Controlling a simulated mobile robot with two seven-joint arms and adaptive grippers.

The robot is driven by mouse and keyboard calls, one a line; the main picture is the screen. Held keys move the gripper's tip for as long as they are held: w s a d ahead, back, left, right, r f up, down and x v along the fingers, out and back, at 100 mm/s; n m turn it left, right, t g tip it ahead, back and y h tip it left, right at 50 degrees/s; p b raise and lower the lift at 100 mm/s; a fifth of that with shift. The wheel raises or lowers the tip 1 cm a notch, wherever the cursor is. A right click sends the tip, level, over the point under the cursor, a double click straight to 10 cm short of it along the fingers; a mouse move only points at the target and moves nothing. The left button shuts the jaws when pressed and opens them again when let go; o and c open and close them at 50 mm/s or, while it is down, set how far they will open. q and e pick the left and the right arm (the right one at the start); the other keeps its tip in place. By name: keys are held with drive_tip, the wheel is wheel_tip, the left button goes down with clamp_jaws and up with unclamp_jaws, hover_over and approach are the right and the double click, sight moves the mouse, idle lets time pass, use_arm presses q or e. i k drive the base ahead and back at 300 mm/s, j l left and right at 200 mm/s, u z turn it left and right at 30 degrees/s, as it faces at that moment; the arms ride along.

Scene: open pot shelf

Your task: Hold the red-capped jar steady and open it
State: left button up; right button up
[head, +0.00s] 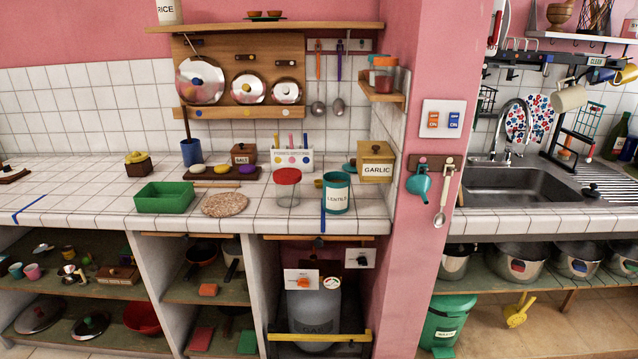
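The red-capped jar (288,188) stands upright on the white tiled counter, right of a round speckled mat. Its body is clear glass and looks empty. Its red lid (288,176) sits on top. Neither of my grippers shows in the head view, and nothing touches the jar on the counter.
The teal lentils tin (337,192) stands close to the jar's right, with the garlic box (376,163) behind it. The round mat (226,204) and green tray (165,197) lie to the left. The counter's front edge (270,228) is near the jar.

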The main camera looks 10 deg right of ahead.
sight(288, 197)
drive_tip(key=i+j+z, duration=0.75)
drive_tip(key=k+l, duration=0.05)
